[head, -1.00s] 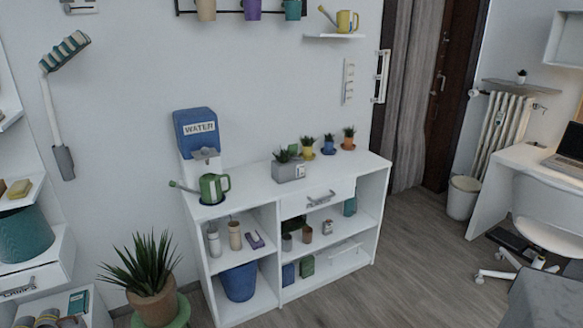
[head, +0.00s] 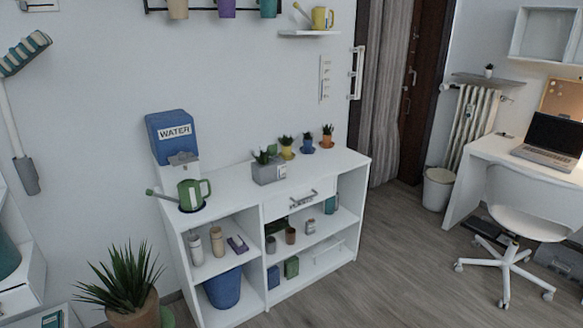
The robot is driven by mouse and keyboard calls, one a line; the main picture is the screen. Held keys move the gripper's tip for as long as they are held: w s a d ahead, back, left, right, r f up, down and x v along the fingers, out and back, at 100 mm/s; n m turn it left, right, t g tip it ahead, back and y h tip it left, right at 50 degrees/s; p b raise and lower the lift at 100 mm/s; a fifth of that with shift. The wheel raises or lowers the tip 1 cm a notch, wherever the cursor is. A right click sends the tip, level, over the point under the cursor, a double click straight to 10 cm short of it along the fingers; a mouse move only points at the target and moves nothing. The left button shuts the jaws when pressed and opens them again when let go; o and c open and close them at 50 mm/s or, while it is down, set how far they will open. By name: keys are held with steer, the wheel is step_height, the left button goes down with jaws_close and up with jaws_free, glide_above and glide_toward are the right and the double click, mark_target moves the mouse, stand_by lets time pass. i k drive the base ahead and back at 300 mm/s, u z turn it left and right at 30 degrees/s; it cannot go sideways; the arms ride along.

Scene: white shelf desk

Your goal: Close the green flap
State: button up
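I cannot pick out a green flap for certain. A small upright green piece (head: 271,150) shows behind the grey box (head: 268,172) on top of the white shelf desk (head: 230,210); it is too small to tell whether it is a flap, or open or shut. A small green box (head: 291,267) stands on the lower right shelf. My gripper is not in view.
A green watering can (head: 194,193) and a blue WATER tank (head: 172,135) are at the desk's left end. A potted plant (head: 122,285) stands on the left. A white chair (head: 525,205) stands on the right. Grey-brown floor (head: 400,260) between is clear.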

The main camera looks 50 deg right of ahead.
mark_target(274, 147)
steer(key=z, duration=4.65)
steer(key=i, duration=0.1)
steer(key=u, duration=3.35)
steer(key=k, duration=0.9)
steer(key=u, duration=0.15)
steer(key=i, duration=0.75)
steer(key=z, duration=0.05)
